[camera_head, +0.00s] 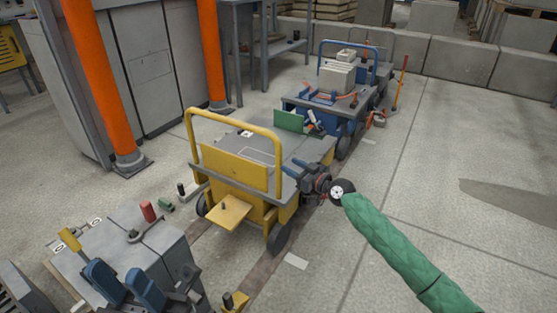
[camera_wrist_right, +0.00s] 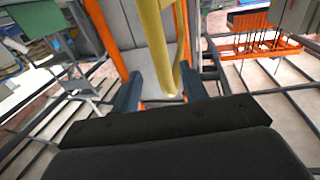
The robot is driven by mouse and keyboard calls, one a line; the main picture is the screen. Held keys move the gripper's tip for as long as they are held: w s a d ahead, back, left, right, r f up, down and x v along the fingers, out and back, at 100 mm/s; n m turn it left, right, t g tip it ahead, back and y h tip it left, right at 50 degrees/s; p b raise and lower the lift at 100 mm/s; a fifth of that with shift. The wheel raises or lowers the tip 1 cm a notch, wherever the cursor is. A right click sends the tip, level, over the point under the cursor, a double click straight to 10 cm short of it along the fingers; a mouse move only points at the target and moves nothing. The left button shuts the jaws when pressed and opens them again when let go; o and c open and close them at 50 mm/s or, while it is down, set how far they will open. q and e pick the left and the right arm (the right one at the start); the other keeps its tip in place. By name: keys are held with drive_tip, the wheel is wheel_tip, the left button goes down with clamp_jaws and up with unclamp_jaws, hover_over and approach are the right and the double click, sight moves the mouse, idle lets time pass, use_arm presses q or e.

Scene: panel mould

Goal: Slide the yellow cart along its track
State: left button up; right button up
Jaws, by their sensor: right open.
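The yellow cart (camera_head: 235,170) stands upright near the middle of the head view, with a tall yellow handle (camera_head: 235,117) and a grey top. It stands over the dark track strip (camera_head: 262,271) in the floor. My right gripper (camera_head: 292,170), on the green-sleeved arm, is at the handle's right post. In the right wrist view its blue fingers (camera_wrist_right: 160,78) are apart, with a yellow bar (camera_wrist_right: 158,40) between them; contact is unclear. My left gripper (camera_head: 121,279) is at lower left, its two blue fingers apart and empty, over or beside a grey block.
A blue cart (camera_head: 318,112) carrying pale blocks stands behind the yellow cart along the track. Orange posts (camera_head: 98,75) and grey cabinets are at left. A grey stand (camera_head: 150,250) with small parts is at lower left. Concrete floor at right is clear.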

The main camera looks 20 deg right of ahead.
sight(281, 161)
drive_tip(key=shift+x, duration=3.35)
clamp_jaws()
